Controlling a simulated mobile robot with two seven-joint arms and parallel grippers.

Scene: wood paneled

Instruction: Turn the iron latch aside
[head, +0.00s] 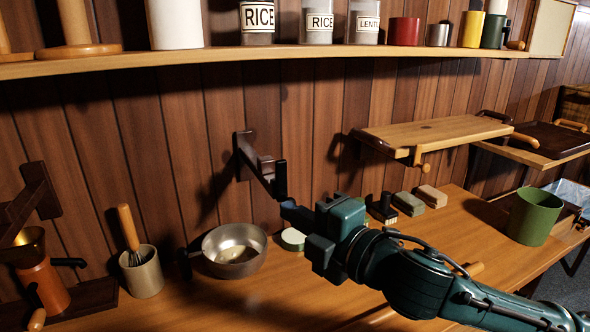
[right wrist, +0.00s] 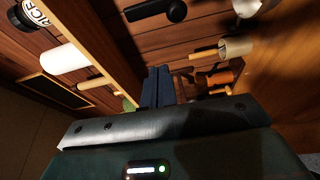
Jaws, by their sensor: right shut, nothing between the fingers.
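The iron latch (head: 262,170) is a dark arm on a wall plate, standing out from the wood panelling left of centre in the head view, with an upright black grip at its outer end. My right gripper (head: 290,207) is shut and empty, its tips just below and right of that grip; I cannot tell whether they touch. In the right wrist view the closed fingers (right wrist: 156,88) point toward the wall, and a dark bar with a rounded end (right wrist: 160,9), which looks like the latch, lies beyond them. My left gripper is not in view.
A shelf (head: 200,59) with jars and mugs runs above. Below on the counter (head: 330,285) stand a metal pan (head: 234,250), a whisk cup (head: 143,272) and a green pot (head: 534,216). A fold-out wooden board (head: 440,132) sticks out at right.

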